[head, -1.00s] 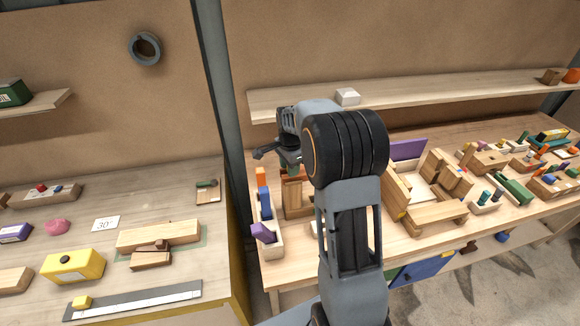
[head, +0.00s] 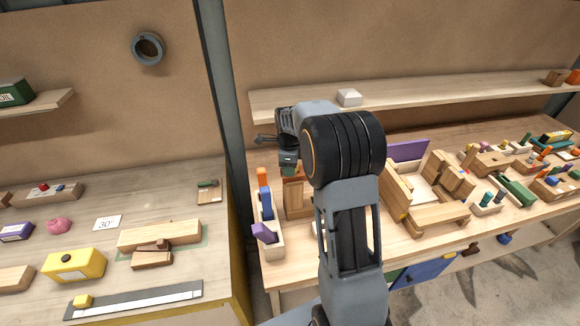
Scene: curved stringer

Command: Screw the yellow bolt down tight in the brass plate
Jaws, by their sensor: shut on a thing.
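My gripper (head: 289,168) is at the left end of the right-hand bench, over a wooden block stand (head: 298,198). My own arm hides much of that area. The jaws are shut on a small green piece (head: 289,170), of which only a little shows just above the stand. Whether it touches the stand I cannot tell. I cannot make out the yellow bolt or the brass plate; the top of the stand is small and partly covered by the gripper.
A wooden rack (head: 268,237) with orange, blue and purple pieces stands close left of the stand. A wooden tray (head: 416,178) with blocks lies to the right. A shelf (head: 430,92) runs behind the arm. A grey post (head: 222,130) stands left of the bench.

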